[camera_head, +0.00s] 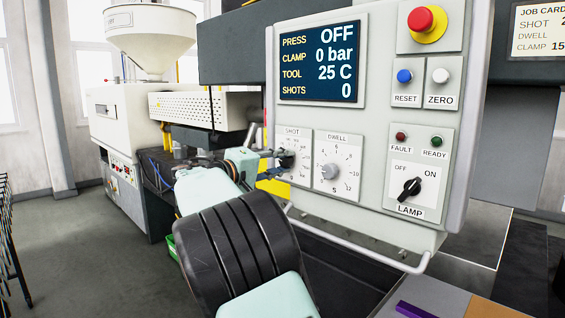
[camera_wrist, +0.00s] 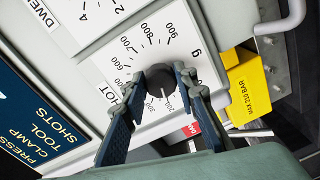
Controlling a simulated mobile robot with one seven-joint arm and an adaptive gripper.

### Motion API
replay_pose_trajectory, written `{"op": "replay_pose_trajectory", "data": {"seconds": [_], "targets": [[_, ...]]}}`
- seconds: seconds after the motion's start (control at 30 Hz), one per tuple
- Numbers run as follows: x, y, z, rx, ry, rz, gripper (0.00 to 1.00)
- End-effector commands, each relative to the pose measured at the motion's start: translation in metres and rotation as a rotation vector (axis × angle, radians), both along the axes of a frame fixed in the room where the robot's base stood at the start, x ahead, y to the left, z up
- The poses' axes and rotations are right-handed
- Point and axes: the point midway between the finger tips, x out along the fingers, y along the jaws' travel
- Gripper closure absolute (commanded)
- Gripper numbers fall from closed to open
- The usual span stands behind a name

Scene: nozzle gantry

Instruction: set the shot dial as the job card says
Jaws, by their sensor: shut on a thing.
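The SHOT dial plate (camera_head: 291,140) is on the grey control panel. Its black knob shows in the wrist view (camera_wrist: 157,55), on a white plate (camera_wrist: 118,70) with tick marks and numbers up to 900. My gripper (camera_head: 281,158) is shut on the knob, one finger on each side, as the wrist view also shows (camera_wrist: 160,80). A white mark on the knob's lower side points near 200; the exact setting is hard to read. The job card (camera_head: 538,30) at upper right is cut off; its SHOT value begins with 2.
The DWELL dial (camera_head: 331,171) sits right beside the SHOT dial. A handrail (camera_head: 375,257) runs below the panel. The screen (camera_head: 320,63) reads PRESS OFF. A yellow block (camera_wrist: 247,90) marked MAX 210 BAR is close to my gripper. The LAMP switch (camera_head: 410,187) is farther right.

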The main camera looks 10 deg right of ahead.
Motion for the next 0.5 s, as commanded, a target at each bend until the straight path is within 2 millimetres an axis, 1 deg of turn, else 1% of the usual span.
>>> {"op": "replay_pose_trajectory", "data": {"seconds": [0.3, 0.33, 0.4, 0.5], "targets": [[0.0, 0.0003, -0.0014, 0.0, 0.002, -0.001, 0.98], [0.0, 0.0003, -0.0014, 0.0, 0.002, -0.001, 0.72], [0.0, 0.0003, -0.0014, 0.0, 0.002, -0.001, 0.65], [0.0, 0.0003, -0.0011, 0.0, 0.002, 0.0, 0.56]]}}
